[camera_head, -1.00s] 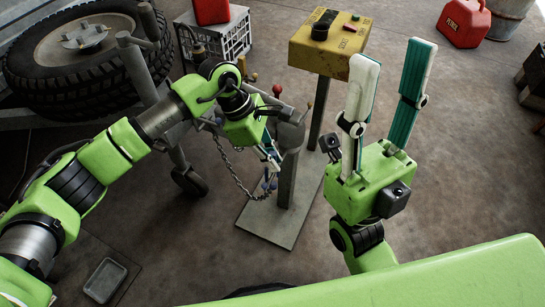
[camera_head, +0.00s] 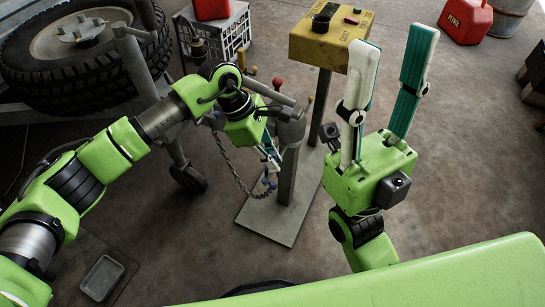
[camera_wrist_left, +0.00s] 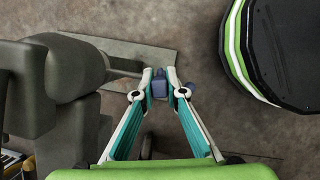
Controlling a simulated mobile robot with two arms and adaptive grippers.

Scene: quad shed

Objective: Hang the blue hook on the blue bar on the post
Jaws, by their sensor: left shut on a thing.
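My left gripper (camera_head: 270,178) is low beside the grey metal post (camera_head: 287,178), on its left side. In the left wrist view its fingers (camera_wrist_left: 159,82) are closed on a small blue piece, the blue hook (camera_wrist_left: 159,88). I cannot make out the blue bar on the post; the arm and gripper cover part of the post's upper area. My right gripper (camera_head: 394,42) is open and empty, pointing up, to the right of the post.
The post stands on a flat plate (camera_head: 270,222). A yellow control box (camera_head: 330,38) on a stand is behind. A trailer wheel (camera_head: 75,50) is at the left.

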